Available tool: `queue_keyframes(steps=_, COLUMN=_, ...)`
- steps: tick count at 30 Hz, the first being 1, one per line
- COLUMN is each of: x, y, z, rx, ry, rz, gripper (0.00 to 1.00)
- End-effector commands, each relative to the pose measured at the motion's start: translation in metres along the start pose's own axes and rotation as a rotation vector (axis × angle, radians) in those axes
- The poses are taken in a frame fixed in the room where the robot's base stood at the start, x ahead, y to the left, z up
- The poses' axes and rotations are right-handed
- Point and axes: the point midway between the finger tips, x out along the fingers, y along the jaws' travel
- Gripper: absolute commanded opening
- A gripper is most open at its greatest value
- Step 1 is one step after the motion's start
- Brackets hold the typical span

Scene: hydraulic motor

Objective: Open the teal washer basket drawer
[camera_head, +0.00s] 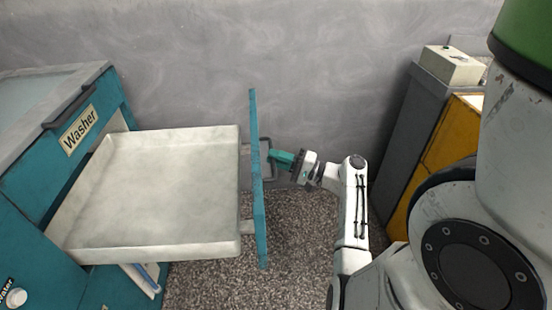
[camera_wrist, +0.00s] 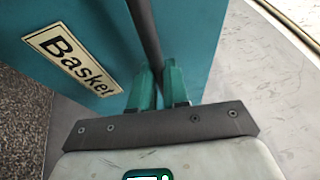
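The washer basket drawer (camera_head: 160,190) is pulled far out of the teal washer (camera_head: 45,175) at left. Its pale tray is empty. Its teal front panel (camera_head: 258,215) stands clear of the washer body and shows in the wrist view with a "Basket" label (camera_wrist: 72,62). A dark bar handle (camera_wrist: 144,30) runs along the panel's outer face. My gripper (camera_head: 274,157) is at this handle, with its green fingers on either side of the bar in the wrist view. The fingers look closed on it; the exact contact is partly hidden.
A grey wall (camera_head: 290,60) stands behind. A grey cabinet (camera_head: 405,135) with a white box (camera_head: 450,65) on top and a yellow unit (camera_head: 440,150) stand at right. Speckled floor (camera_head: 300,250) shows between the drawer and these units.

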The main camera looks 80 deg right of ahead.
Motion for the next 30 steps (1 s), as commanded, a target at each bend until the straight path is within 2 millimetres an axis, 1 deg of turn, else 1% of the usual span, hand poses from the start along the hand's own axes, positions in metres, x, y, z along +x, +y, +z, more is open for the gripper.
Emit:
queue_keyframes(steps=1, x=0.0, y=0.001, z=0.001, rx=0.002, ry=-0.001, rz=0.002, gripper=0.19)
queue_keyframes(steps=6, x=0.0, y=0.001, z=0.0, rx=0.001, ry=0.0, rz=0.001, gripper=0.36)
queue_keyframes(steps=8, x=0.0, y=0.001, z=0.0, rx=0.0, ry=0.0, rz=0.001, gripper=0.4)
queue_keyframes(steps=14, x=0.0, y=0.0, z=0.0, rx=0.0, ry=0.0, rz=0.0, gripper=0.4)
queue_keyframes(steps=17, x=-0.004, y=0.0, z=0.0, rx=0.0, ry=0.002, rz=0.0, gripper=0.4)
queue_keyframes(steps=20, x=-0.015, y=0.0, z=-0.001, rx=0.0, ry=0.003, rz=0.001, gripper=0.4)
queue_keyframes(steps=30, x=-0.078, y=0.0, z=-0.001, rx=0.0, ry=0.003, rz=0.0, gripper=0.4)
